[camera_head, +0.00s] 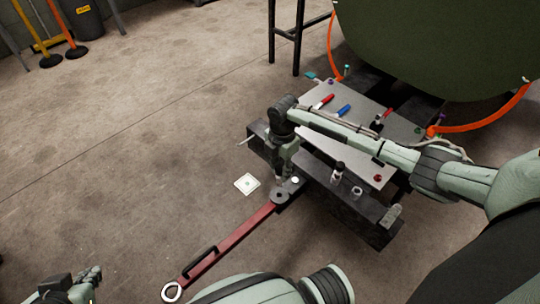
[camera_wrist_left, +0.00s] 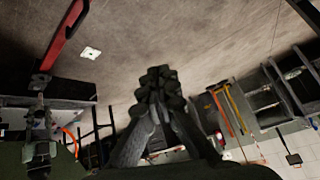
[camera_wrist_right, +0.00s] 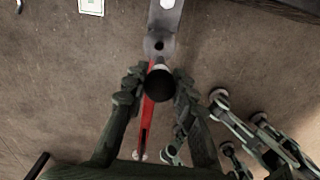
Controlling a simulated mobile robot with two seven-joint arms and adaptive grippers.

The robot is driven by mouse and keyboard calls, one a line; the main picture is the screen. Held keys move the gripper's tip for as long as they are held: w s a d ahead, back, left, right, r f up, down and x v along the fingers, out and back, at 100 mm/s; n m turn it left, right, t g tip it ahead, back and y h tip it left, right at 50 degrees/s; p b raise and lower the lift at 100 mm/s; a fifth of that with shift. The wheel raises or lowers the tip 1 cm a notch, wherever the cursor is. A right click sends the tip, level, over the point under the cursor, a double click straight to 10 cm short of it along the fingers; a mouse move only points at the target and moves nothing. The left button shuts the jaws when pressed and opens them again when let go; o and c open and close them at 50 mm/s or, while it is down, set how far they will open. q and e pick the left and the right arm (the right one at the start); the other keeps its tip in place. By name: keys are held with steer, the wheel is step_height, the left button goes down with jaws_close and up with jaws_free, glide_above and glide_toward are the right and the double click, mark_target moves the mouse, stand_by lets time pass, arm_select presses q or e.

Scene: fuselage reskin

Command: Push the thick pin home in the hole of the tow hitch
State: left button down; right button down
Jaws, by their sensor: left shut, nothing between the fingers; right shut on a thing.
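My right gripper (camera_head: 281,180) is at the hitch end of the red tow bar (camera_head: 228,245). In the right wrist view its fingers (camera_wrist_right: 158,86) are shut on the thick pin (camera_wrist_right: 160,84), whose round dark end faces the camera. The grey tow hitch (camera_wrist_right: 160,25) lies just beyond the pin, with a small dark hole (camera_wrist_right: 158,44) showing above it in the picture. The pin covers the junction with the red bar, so I cannot tell how deep it sits in any hole. My left gripper (camera_head: 88,278) is shut and empty at the lower left, far from the hitch; its fingers (camera_wrist_left: 160,78) show in the left wrist view.
A dark cart (camera_head: 365,222) with a grey top (camera_head: 318,97) carrying red and blue markers stands behind the hitch. A white card (camera_head: 247,184) lies on the floor. A large green panel (camera_head: 440,45) is at upper right.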

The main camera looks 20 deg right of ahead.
steer(key=shift+w+d+f, duration=0.1)
steer(key=shift+w+f, duration=0.1)
steer(key=shift+f, duration=0.1)
arm_select(q)
steer(key=shift+w+r, duration=0.2)
steer(key=shift+r, duration=0.05)
steer(key=shift+s, duration=0.1)
arm_select(e)
steer(key=shift+s+r, duration=0.1)
steer(key=shift+s, duration=0.05)
